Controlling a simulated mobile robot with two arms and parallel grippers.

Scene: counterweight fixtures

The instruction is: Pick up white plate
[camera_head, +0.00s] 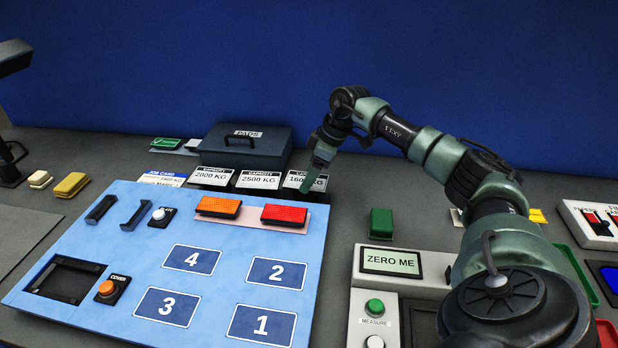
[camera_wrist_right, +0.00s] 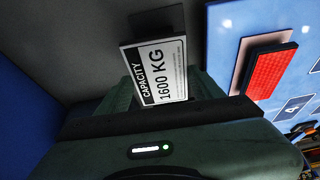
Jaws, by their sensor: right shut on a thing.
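The white plate reading "CAPACITY 1600 KG" (camera_head: 294,181) is the rightmost of three similar plates behind the blue panel. My right gripper (camera_head: 315,178) is at this plate and covers part of its right side. In the right wrist view, the white plate (camera_wrist_right: 160,72) shows its printed face between the green fingers of my right gripper (camera_wrist_right: 165,95), which is shut on it. Whether the plate still touches its support is unclear. The other white plates read 2000 KG (camera_head: 211,175) and 2500 KG (camera_head: 258,180). My left gripper is not in view.
The blue panel (camera_head: 225,265) has an orange block (camera_head: 218,207) and a red block (camera_head: 284,214) close in front of the plates. A dark grey case (camera_head: 245,147) stands behind them. A green block (camera_head: 381,223) and a "ZERO ME" device (camera_head: 390,261) are to the right.

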